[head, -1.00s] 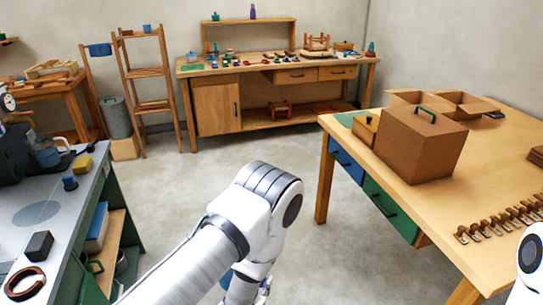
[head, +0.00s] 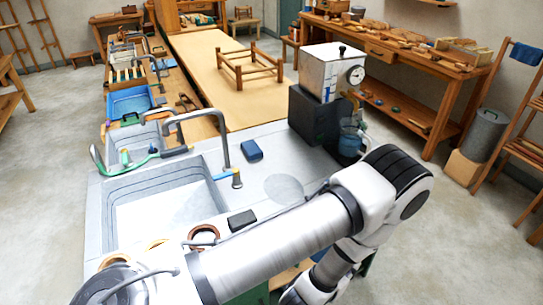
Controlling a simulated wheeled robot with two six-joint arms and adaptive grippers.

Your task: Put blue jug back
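A translucent blue jug (head: 350,140) stands at the right end of the grey sink counter, against the black and metal machine (head: 331,75) with a round dial. Part of the jug is in the machine's shadow. My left arm crosses the lower middle of the head view, and its elbow is just in front of and below the jug. My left gripper (head: 292,296) is only partly in view at the bottom edge, apart from this jug. Its fingers are mostly cut off, so I cannot tell its opening or whether it holds anything. My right gripper is out of view.
The counter (head: 270,150) has a sink basin (head: 165,205), a curved tap (head: 222,140), a blue block (head: 252,150), a black block (head: 241,220) and a brown ring (head: 203,235). A grey bin (head: 483,135) stands at the right. Open floor (head: 440,220) lies right of my arm.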

